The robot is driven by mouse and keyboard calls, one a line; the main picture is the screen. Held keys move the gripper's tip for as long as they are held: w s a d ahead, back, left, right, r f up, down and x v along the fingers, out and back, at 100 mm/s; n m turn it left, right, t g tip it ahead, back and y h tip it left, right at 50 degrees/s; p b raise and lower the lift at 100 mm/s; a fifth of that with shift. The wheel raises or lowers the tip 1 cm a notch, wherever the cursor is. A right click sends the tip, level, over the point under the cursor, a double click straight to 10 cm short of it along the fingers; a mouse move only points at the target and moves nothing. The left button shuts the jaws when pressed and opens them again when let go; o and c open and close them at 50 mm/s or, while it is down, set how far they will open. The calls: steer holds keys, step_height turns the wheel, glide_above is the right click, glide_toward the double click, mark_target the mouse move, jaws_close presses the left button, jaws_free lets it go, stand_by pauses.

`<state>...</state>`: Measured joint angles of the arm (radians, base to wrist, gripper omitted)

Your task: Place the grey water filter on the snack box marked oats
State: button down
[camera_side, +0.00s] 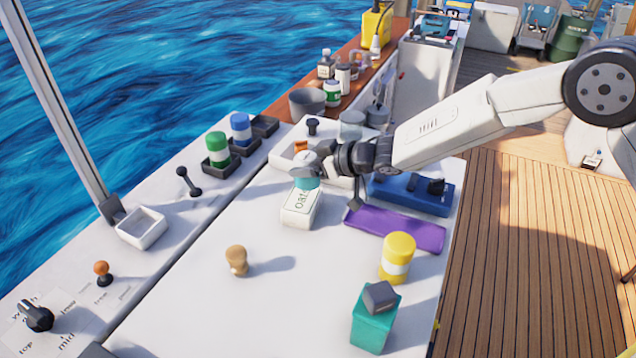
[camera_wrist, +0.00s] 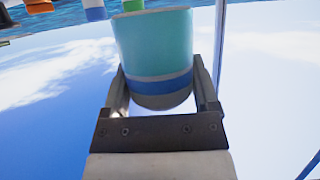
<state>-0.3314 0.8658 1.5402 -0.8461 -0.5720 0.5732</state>
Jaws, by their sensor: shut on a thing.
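My gripper (camera_wrist: 163,95) is shut on a cylinder (camera_wrist: 155,45) with a grey end, a blue band and a teal body. I take it for the water filter, though much of it is teal. In the side view, its teal part (camera_side: 307,183) shows below my gripper, grey end up. It is over the far end of the white snack box (camera_side: 297,214) marked oats, which lies on the white worktop. I cannot tell whether the cylinder touches the box. The jaws hide part of the cylinder.
A purple mat (camera_side: 396,229) and a blue tray (camera_side: 412,193) lie right of the box. A yellow canister (camera_side: 397,257) and a teal block (camera_side: 374,325) with a grey piece (camera_side: 380,296) stand nearer. A wooden knob (camera_side: 236,260) stands front left, with bare worktop around it.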

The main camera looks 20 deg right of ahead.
mark_target(301, 180)
steer(key=shift+w+a+f, duration=0.3)
steer(key=shift+w+f, duration=0.45)
steer(key=shift+f, duration=0.1)
steer(key=shift+f, duration=0.1)
steer(key=shift+w+a+f, duration=0.1)
steer(key=shift+w+f, duration=0.1)
steer(key=shift+f, duration=1.55)
steer(key=shift+f, duration=0.1)
jaws_free()
